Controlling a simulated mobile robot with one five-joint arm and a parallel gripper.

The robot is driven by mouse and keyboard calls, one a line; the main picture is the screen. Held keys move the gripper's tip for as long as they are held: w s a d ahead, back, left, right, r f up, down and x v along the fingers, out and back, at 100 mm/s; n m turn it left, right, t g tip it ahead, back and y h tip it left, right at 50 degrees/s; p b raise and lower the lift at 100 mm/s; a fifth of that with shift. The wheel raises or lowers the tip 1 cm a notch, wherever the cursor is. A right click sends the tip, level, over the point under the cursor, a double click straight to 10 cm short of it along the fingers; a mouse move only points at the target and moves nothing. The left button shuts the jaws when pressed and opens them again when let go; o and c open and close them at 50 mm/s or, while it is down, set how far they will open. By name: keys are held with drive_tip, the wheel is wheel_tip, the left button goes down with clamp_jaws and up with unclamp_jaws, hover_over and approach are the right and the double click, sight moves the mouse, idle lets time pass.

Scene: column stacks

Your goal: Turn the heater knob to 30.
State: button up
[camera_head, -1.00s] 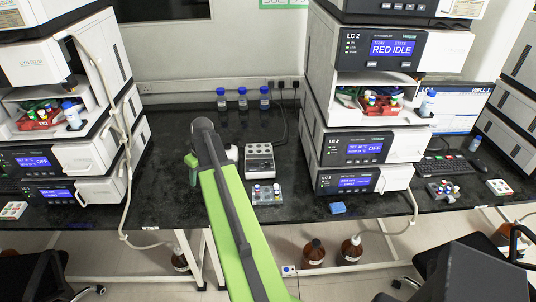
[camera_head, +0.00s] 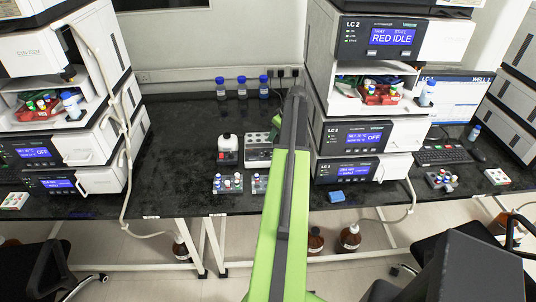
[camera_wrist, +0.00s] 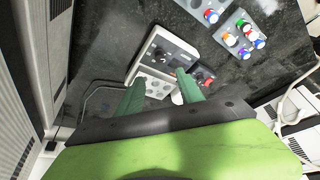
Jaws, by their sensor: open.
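A grey block heater (camera_head: 259,151) with rows of round wells stands on the black bench, left of the LC 2 stack. It also shows in the wrist view (camera_wrist: 178,45), with a control panel along one edge; its knob and scale are too small to read. Beside it stands a small device (camera_head: 228,158) with a white-capped bottle on it; a red spot shows on its front. My gripper (camera_wrist: 158,96) is open and empty, its two green fingers spread apart and overlapping the heater in the wrist view. In the head view my arm hides most of the gripper.
Two small vial racks (camera_head: 227,184) stand in front of the devices. The LC 2 stack (camera_head: 350,135) rises close on the right of my arm. Blue-capped bottles (camera_head: 242,88) stand at the back wall. Bare bench (camera_head: 180,150) lies to the left.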

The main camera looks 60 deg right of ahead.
sight(267, 151)
drive_tip(key=b+x, duration=1.1)
drive_tip(key=x, duration=0.2)
drive_tip(key=shift+f, duration=0.3)
drive_tip(key=shift+r, duration=0.15)
clamp_jaws()
drive_tip(key=shift+d, duration=0.4)
drive_tip(key=shift+a, duration=0.3)
drive_tip(key=shift+a+m, duration=0.1)
drive_tip(key=shift+m, duration=0.2)
